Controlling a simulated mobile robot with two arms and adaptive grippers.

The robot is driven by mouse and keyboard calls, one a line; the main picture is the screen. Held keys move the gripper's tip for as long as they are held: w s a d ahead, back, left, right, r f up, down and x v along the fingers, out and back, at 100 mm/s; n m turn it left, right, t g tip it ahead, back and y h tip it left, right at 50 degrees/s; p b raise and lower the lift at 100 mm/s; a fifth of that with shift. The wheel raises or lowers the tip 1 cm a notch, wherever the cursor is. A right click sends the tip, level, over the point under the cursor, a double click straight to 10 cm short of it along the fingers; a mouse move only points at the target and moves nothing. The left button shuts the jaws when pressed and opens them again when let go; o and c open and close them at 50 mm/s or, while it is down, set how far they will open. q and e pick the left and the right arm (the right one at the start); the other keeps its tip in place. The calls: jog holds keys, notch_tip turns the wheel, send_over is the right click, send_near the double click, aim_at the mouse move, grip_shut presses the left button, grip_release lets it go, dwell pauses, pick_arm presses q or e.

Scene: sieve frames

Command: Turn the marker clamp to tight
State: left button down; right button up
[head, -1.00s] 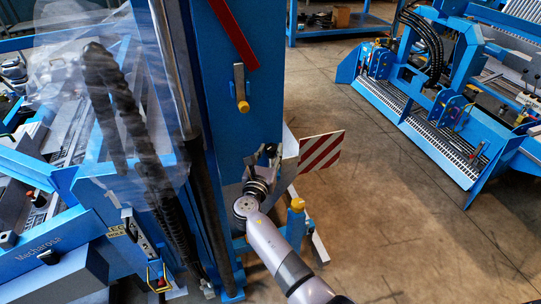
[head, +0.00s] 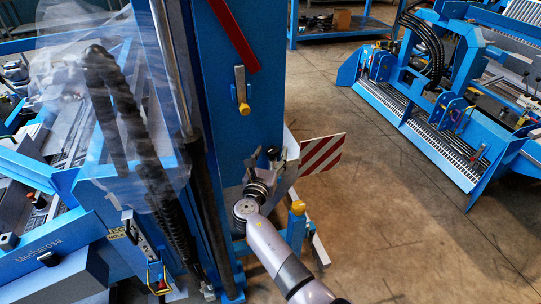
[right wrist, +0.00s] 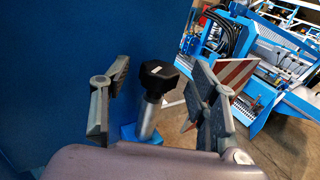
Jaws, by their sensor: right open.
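A black hexagonal knob on a silver shaft, which looks like the marker clamp (right wrist: 157,76), stands beside a blue panel in the right wrist view. In the head view its dark top (head: 273,152) shows by the lower edge of the blue post. My right gripper (right wrist: 162,80) is open, with one finger on each side of the knob and a visible gap to both. It also shows in the head view (head: 270,166). The red-and-white striped marker board (head: 321,153) is just right of the gripper. My left gripper is not in view.
A lever with a yellow end (head: 243,90) and a red bar (head: 234,35) are on the blue post (head: 215,95) above. A yellow-capped blue peg (head: 297,218) is close to my right arm. Clear plastic (head: 70,100) covers a hose at left. The floor (head: 410,220) at right is clear.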

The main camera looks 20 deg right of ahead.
jog(key=v, duration=0.8)
jog(key=shift+a, duration=0.25)
jog(key=shift+s+f, duration=0.1)
jog(key=s+d+f+n+t+y+b, duration=0.1)
jog(key=s+d+f+n+y+b, duration=0.3)
jog(key=d, duration=0.6)
jog(key=s+a+r+n+t+y, duration=0.2)
jog(key=s+a+r+n+y, duration=0.15)
jog(key=s+y, duration=0.3)
jog(key=w+p, duration=0.1)
jog(key=w, duration=0.7)
jog(key=w+p, duration=0.1)
jog(key=w, duration=0.8)
jog(key=shift+a+r, duration=0.25)
jog(key=c, duration=1.1)
